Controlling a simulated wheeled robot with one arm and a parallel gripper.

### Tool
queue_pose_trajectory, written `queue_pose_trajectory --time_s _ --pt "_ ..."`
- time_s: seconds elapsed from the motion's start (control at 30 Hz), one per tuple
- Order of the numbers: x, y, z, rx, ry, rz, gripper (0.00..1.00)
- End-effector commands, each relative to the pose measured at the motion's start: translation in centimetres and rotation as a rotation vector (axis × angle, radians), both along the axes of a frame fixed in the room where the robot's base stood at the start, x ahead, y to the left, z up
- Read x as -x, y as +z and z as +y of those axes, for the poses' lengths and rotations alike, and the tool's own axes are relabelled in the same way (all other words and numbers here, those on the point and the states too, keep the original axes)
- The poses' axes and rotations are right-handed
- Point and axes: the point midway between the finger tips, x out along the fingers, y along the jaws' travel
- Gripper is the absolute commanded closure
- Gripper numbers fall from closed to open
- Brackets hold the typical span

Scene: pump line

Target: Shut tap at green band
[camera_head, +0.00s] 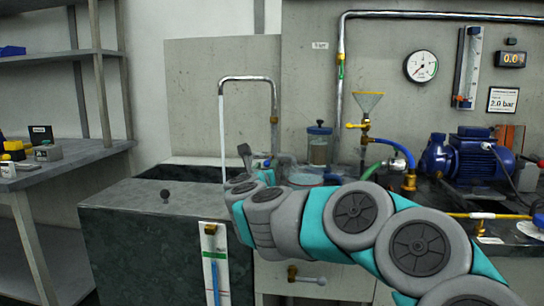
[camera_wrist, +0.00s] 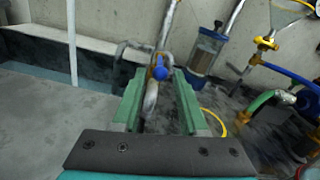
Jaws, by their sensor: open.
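A thin stream of water (camera_head: 222,135) runs from the bent steel spout (camera_head: 250,78) down into the stone tank; it also shows in the wrist view (camera_wrist: 72,45). A tap with a blue handle (camera_wrist: 160,72) sits on the pipe and appears between my gripper's fingers in the wrist view. My gripper (camera_wrist: 161,100) is open, its green fingers on either side of the tap; contact cannot be told. In the head view my gripper (camera_head: 248,160) is partly hidden by my wrist. A level tube (camera_head: 214,270) on the tank front shows blue liquid with its top close to a green band (camera_head: 214,254).
A lidded jar (camera_head: 319,145) and a yellow funnel (camera_head: 368,103) stand right of the tap. A blue pump (camera_head: 470,155) is further right. A shelf bench (camera_head: 65,160) is at left.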

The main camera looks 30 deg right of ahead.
Motion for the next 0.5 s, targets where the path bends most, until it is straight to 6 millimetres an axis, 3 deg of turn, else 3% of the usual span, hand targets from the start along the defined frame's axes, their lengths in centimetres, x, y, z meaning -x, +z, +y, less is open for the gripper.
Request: queue_pose_trajectory --time_s 0.27,0.5 --pt "-0.3 0.0 -0.2 0.001 0.0 0.001 0.57" --pt "-1.9 0.1 -1.6 0.002 -0.006 0.0 0.57"
